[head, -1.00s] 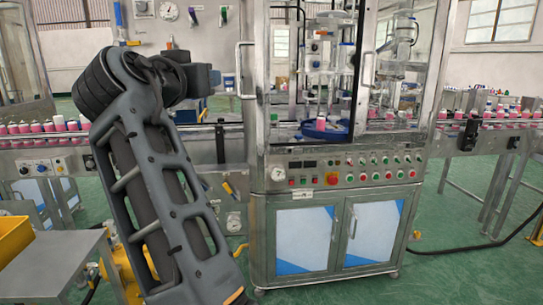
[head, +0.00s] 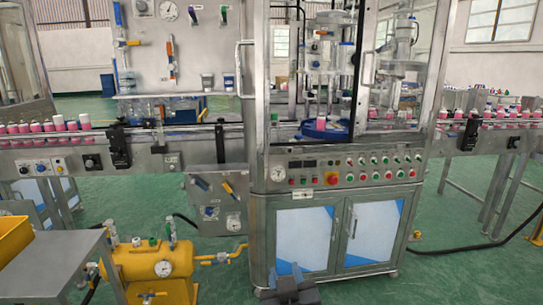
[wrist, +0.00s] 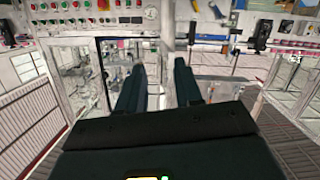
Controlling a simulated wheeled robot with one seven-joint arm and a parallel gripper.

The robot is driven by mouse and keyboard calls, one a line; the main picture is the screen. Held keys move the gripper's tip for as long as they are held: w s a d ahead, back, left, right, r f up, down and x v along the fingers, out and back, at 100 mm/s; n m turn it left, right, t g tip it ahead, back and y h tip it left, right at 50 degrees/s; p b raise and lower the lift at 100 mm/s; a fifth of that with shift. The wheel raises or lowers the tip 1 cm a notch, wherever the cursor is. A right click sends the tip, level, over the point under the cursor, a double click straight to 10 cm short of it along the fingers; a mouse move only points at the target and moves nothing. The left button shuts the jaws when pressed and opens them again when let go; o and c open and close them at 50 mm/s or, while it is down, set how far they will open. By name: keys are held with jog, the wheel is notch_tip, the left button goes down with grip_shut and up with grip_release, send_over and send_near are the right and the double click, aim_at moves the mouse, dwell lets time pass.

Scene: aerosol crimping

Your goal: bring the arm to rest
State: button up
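My gripper (head: 288,272) shows at the bottom edge of the head view, low in front of the cabinet doors of the crimping machine (head: 330,190). Only its dark fingers and part of its body show there; the rest of my arm is out of the picture. In the wrist view my gripper (wrist: 160,72) has its two dark fingers apart with nothing between them. The machine's control panel (wrist: 95,18) appears upside down at the top left of that view.
A conveyor (head: 50,146) with pink cans runs left of the machine and another (head: 487,128) runs right. A yellow tank (head: 152,265) with valves stands at lower left, beside a grey table (head: 55,262) bearing a yellow bin (head: 12,237). Green floor is open at right.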

jog(key=s+d+f, duration=0.3)
jog(key=s+d, duration=0.1)
jog(key=s, duration=0.3)
jog(key=s+d+f+g, duration=0.1)
jog(key=s+d+f, duration=0.3)
jog(key=s, duration=0.4)
jog(key=s+d+f, duration=0.3)
jog(key=s+d, duration=0.1)
jog(key=s, duration=0.3)
jog(key=s+d+r+m, duration=0.1)
jog(key=s+d+r, duration=0.1)
jog(key=s, duration=0.5)
jog(key=s+d+r+m, duration=0.1)
jog(key=s+d+r, duration=0.1)
jog(key=s+r, duration=0.3)
jog(key=s+d+r+m+h, duration=0.1)
jog(key=s+d+r, duration=0.1)
jog(key=s, duration=0.9)
jog(key=shift+d+r, duration=0.35)
jog(key=shift+r, duration=0.3)
